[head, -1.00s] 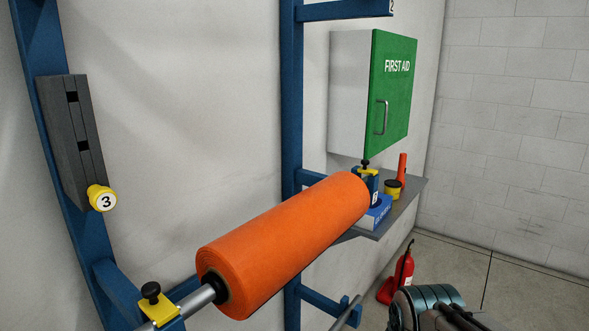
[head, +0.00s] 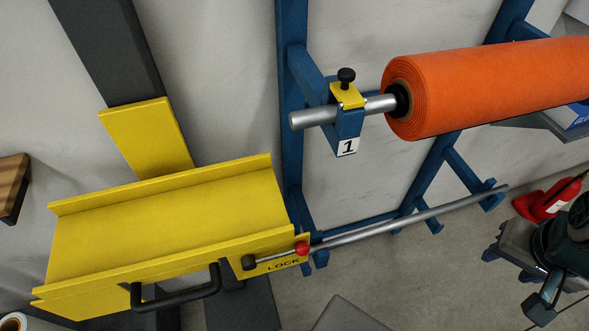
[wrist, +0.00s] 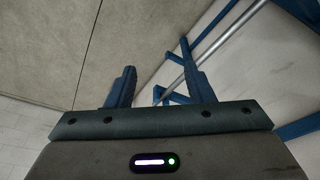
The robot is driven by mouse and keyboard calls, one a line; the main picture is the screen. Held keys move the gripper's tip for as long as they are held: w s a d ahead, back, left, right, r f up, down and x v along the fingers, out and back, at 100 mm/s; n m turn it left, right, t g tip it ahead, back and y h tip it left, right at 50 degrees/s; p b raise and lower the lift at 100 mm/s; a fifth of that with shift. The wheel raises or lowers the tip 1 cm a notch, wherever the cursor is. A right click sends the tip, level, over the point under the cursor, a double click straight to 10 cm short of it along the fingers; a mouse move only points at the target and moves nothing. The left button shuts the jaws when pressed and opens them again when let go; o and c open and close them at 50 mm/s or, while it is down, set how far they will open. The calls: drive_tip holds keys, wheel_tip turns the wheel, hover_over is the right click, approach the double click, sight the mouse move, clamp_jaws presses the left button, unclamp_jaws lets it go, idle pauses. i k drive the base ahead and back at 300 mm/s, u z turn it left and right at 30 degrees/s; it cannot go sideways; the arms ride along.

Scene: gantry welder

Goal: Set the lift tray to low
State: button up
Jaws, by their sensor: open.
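The yellow lift tray (head: 165,225) is a trough on the left of the head view, with a black handle (head: 178,292) on its front side. At its right end is a plate marked LOCK (head: 280,262) with a red-tipped lever (head: 302,248). A yellow plate (head: 147,137) behind the tray meets a dark grey upright (head: 100,45). My gripper (wrist: 158,78) is open in the wrist view, with nothing between its fingers.
A blue rack holds an orange roll (head: 490,85) on a steel bar, with a yellow clamp (head: 347,95) above label 1 (head: 348,147). A lower steel bar (head: 420,215) crosses the rack. A wooden block (head: 12,185) is at far left.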

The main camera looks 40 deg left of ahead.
sight(180, 218)
drive_tip(key=u, duration=1.8)
drive_tip(key=k, duration=1.05)
drive_tip(key=u, duration=1.65)
drive_tip(key=i, duration=0.5)
drive_tip(key=z, duration=0.1)
